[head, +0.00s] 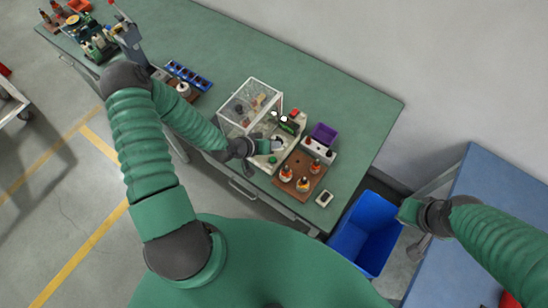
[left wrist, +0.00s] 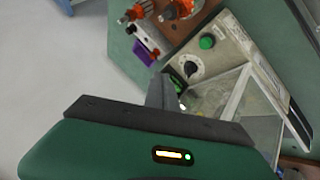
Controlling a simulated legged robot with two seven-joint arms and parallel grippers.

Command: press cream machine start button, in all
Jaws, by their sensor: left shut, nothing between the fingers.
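The cream machine (head: 233,110) is a pale box with a clear framed cover, standing on the green bench. A green button (head: 272,159) sits on its front panel; the left wrist view shows this button (left wrist: 207,42) beside a black dial (left wrist: 190,68). My left gripper (head: 277,146) is over the front panel, close to the button; it is shut and empty. In the left wrist view the fingers (left wrist: 162,92) point toward the panel near the dial; the button is apart from them.
A brown board with orange-topped copper parts (head: 302,183) lies right of the machine, by a purple box (head: 323,133). A blue bin (head: 360,235) stands beyond the bench's right end. A blue tray (head: 190,76) and other tools are to the left. The bench's back right is clear.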

